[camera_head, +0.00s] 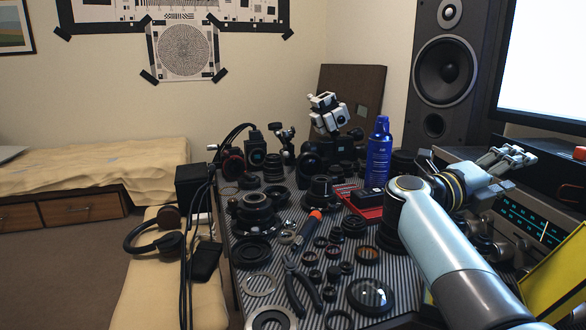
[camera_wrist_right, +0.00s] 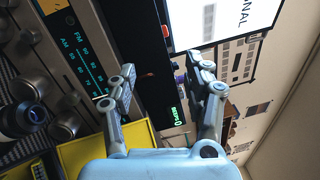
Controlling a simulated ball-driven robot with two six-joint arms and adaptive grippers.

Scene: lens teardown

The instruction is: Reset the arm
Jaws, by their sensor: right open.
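My right arm (camera_head: 440,240) reaches up from the lower right in the head view. My right gripper (camera_head: 508,158) is raised at the right, in front of the radio receiver (camera_head: 530,222). In the right wrist view the two fingers of the gripper (camera_wrist_right: 165,82) are spread apart with nothing between them. The receiver's lit dial (camera_wrist_right: 85,55) shows to the left of the fingers. My left gripper is in neither view.
The striped table (camera_head: 262,235) is crowded with lens parts, pliers (camera_head: 300,285), a screwdriver (camera_head: 307,228) and a blue bottle (camera_head: 379,155) beside a red tray (camera_head: 362,205). A speaker (camera_head: 445,75) and bright monitor (camera_head: 548,60) stand behind. A yellow bin (camera_head: 555,285) is at lower right.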

